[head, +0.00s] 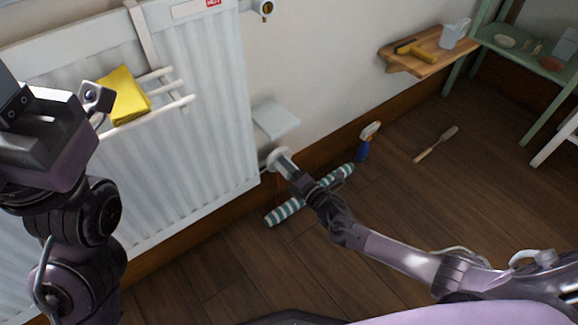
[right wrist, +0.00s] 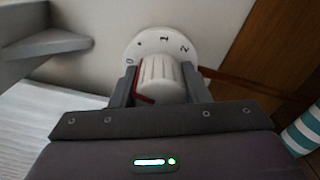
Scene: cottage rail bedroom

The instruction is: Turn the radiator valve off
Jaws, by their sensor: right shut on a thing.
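The white radiator (head: 205,120) hangs on the wall at left in the head view. Its valve (head: 277,156) is at the radiator's lower right corner. My right gripper (head: 288,168) reaches it from the lower right. In the right wrist view, the ribbed white valve knob (right wrist: 158,76) sits between the two fingers of my right gripper (right wrist: 160,88), which is shut on it. Behind it is a pale dial (right wrist: 163,42) with dark marks, a 0 at its left. A red line shows on the knob's left side. My left gripper (head: 45,130) is raised at left; its fingertips are unclear.
A yellow cloth (head: 124,94) hangs on a rack on the radiator. A small white shelf (head: 275,118) juts out above the valve. A wooden shelf (head: 425,66) is farther right.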

